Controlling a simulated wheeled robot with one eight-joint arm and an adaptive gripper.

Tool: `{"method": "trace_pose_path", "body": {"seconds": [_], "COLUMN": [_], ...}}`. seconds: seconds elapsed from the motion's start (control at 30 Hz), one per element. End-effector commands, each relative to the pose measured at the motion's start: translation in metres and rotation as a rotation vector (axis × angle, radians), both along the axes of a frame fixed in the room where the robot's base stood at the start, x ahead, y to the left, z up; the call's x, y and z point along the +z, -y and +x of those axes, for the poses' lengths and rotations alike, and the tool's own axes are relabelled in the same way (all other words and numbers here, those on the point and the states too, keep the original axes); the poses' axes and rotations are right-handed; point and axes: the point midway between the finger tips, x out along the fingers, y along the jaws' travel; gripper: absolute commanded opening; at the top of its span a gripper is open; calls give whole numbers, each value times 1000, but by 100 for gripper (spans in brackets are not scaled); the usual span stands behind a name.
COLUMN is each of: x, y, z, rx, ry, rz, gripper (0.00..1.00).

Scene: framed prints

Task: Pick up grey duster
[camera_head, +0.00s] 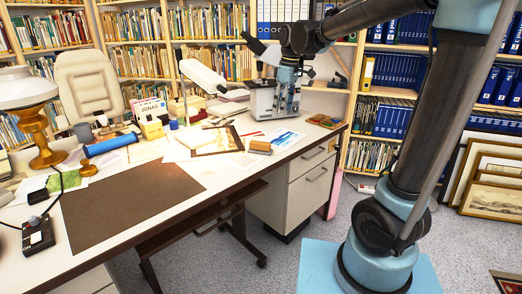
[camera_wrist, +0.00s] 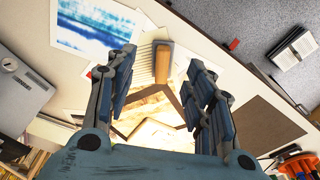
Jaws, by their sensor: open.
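A small block with a tan-brown top, which looks like the duster (camera_head: 260,147), lies near the front edge of the white desk (camera_head: 225,180), right of the middle. My gripper (camera_head: 287,108) hangs above the back right of the desk, apart from the duster. In the wrist view my gripper (camera_wrist: 160,65) has its two blue-grey fingers spread wide, with nothing between them. The duster appears between the fingertips in that view, farther down.
Papers and a picture sheet (camera_head: 215,140) lie around the duster. A grey machine (camera_head: 262,101) stands behind my gripper. A blue cylinder (camera_head: 110,144), a lamp (camera_head: 38,130) and a brown desk mat (camera_head: 130,200) are to the left. Bookshelves line the back.

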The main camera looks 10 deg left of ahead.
Motion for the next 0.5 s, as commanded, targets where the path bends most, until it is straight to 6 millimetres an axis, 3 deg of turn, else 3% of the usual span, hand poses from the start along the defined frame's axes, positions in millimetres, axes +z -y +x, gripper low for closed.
{"method": "trace_pose_path", "body": {"seconds": [0.03, 0.1, 0.2, 0.37, 0.5], "x": [1, 1, 1, -4, -22], "y": [-18, -37, -54, -67, -69], "z": [4, 7, 9, 11, 10], "rx": [44, 91, 138, 168, 170], "ry": [-2, -3, -4, -6, -6], "rz": [0, -1, -1, -1, -1], "gripper": [48, 48, 48, 48, 48]}}
